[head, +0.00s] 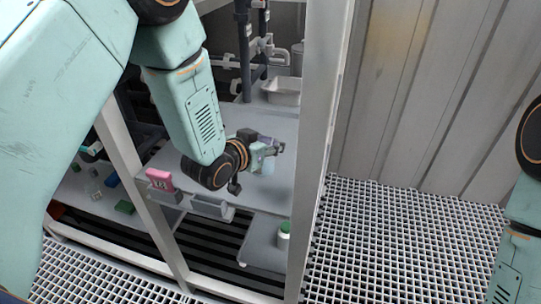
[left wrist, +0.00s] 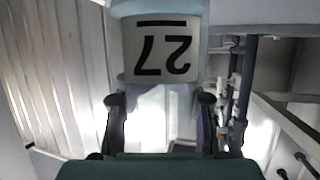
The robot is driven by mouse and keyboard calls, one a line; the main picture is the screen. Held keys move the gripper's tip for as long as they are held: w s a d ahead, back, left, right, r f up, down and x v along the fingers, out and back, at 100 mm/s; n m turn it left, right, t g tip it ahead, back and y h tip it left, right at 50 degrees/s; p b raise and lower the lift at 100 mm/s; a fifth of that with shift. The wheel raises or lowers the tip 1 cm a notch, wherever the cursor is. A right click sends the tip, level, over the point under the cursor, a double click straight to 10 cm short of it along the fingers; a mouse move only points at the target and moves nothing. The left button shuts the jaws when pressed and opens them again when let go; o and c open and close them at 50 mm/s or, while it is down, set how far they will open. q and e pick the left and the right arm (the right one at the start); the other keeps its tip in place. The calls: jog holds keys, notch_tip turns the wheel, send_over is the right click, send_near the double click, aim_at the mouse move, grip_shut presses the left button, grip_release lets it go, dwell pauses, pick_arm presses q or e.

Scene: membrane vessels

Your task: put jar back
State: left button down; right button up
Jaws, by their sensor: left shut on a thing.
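A pale, translucent jar (head: 258,160) is in my left gripper (head: 272,148) above the grey upper shelf (head: 262,200). In the left wrist view the jar (left wrist: 165,85) fills the space between the two dark fingers of my left gripper (left wrist: 160,125). Its label (left wrist: 165,50) reads 27 and appears upside down there. The gripper is shut on the jar. In the head view the wrist hides part of the jar. My right gripper is out of view; only part of my right arm shows at the right edge.
A pink tag (head: 160,181) and an empty clear holder (head: 212,209) sit at the shelf's front edge. A green-lidded jar (head: 284,234) stands on a lower surface. A white basin (head: 283,92) is behind. A frame post (head: 318,130) stands right of the gripper.

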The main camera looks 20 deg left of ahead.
pick_arm(q)
jog(key=f, duration=0.3)
jog(key=shift+s+a+f+b, duration=0.1)
jog(key=shift+s+b, duration=0.1)
jog(key=shift+b, duration=0.15)
jog(key=shift+w+a+f, duration=0.1)
jog(key=shift+w+f, duration=0.05)
jog(key=shift+w, duration=0.1)
jog(key=shift+s+d, duration=0.25)
jog(key=shift+d, duration=0.05)
jog(key=c, duration=1.4)
grip_release()
jog(key=shift+a, duration=0.1)
jog(key=o, duration=0.3)
jog(key=shift+w+a+f, duration=0.15)
jog(key=shift+f, duration=0.05)
jog(key=o, duration=0.3)
jog(key=shift+r, duration=0.15)
